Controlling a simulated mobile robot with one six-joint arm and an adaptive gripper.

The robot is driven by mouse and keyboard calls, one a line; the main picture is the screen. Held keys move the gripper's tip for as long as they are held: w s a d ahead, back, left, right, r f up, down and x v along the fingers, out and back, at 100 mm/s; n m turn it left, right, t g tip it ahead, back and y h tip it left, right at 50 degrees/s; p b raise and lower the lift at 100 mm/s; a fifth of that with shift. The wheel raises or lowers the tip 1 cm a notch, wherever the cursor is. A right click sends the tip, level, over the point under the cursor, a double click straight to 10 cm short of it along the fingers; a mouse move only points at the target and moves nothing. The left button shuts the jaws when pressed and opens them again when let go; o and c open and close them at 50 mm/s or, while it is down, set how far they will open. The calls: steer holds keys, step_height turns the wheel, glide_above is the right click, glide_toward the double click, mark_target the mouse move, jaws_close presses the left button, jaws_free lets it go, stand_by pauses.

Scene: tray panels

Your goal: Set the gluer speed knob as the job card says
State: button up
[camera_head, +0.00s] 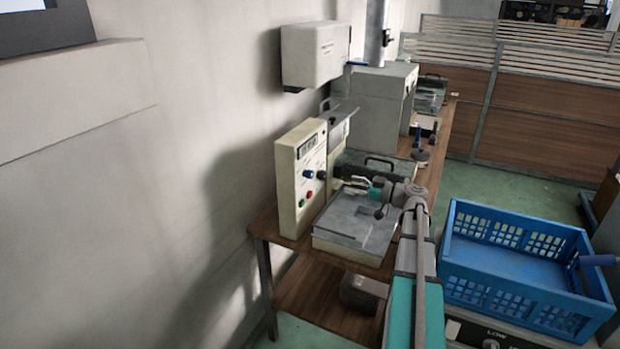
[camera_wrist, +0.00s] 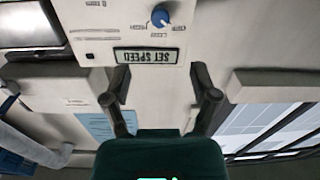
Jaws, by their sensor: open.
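A cream control panel (camera_head: 302,180) stands upright on the bench in the head view, with a small display (camera_head: 307,147). A blue knob (camera_head: 308,174) and a dark knob (camera_head: 321,175) sit below it. The wrist view is upside down and shows a blue knob (camera_wrist: 159,17) at the top edge, beside a SET SPEED label (camera_wrist: 147,56). My gripper (camera_head: 360,184) is open and in front of the panel. In the wrist view its fingers (camera_wrist: 157,82) are apart, with nothing between them. I cannot make out a readable job card.
Red and green buttons are low on the panel. A grey machine bed (camera_head: 352,232) lies under my gripper. A blue crate (camera_head: 515,272) stands to the right. A white box (camera_head: 315,55) hangs on the wall above. A pale blue sheet (camera_wrist: 95,126) shows in the wrist view.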

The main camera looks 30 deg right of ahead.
mark_target(312, 175)
steer(key=shift+w+a, duration=0.1)
stand_by(0.3)
steer(key=x, duration=1.3)
steer(key=shift+w+a, duration=0.15)
steer(key=shift+w, duration=0.1)
